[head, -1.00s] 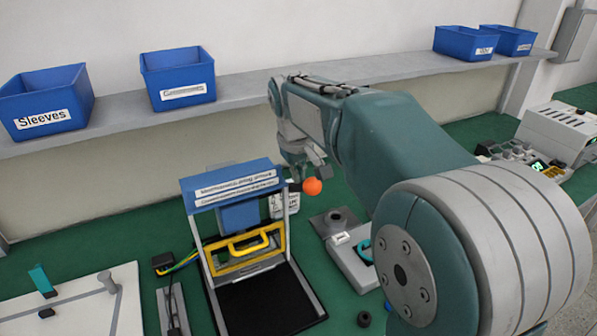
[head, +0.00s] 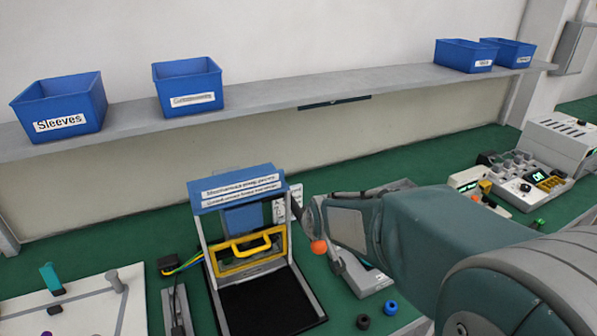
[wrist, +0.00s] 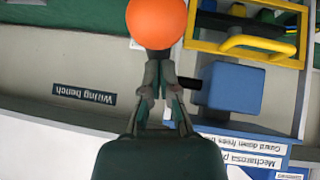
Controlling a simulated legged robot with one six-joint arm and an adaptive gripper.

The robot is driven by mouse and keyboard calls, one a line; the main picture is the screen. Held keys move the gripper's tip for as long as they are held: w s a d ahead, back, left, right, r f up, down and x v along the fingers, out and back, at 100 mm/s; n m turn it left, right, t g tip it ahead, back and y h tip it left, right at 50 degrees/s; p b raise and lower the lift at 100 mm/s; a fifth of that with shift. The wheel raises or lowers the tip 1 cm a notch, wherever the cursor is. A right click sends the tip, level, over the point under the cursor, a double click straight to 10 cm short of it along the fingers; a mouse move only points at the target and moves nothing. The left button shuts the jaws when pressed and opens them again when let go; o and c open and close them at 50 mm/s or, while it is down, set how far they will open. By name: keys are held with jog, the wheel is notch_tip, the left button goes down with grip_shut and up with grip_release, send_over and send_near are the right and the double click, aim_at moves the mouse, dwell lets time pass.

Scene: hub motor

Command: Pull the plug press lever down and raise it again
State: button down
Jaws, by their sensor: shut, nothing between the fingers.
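The plug press (head: 236,190) has a blue head with white labels, a grey frame and a yellow-handled guard (head: 250,246). Its dark lever (head: 297,208) slopes down to the right and ends in an orange ball (head: 318,247). My gripper (head: 317,226) is shut and empty just above the ball. In the wrist view, the ball (wrist: 157,22) lies just beyond the closed fingertips (wrist: 160,62). I cannot tell whether they touch. The blue press block (wrist: 231,88) is to their right, and the fingers hide part of the lever.
Blue bins, one marked Sleeves (head: 60,104), stand on the grey shelf (head: 290,95) behind. A black ring (head: 363,322) and a blue ring (head: 391,308) lie right of the press. A grey control unit (head: 545,155) stands at far right. A white board (head: 85,308) is at left.

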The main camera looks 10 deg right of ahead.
jog(key=shift+s+f, duration=0.1)
jog(key=shift+f, duration=1.5)
jog(key=shift+s+f, duration=0.1)
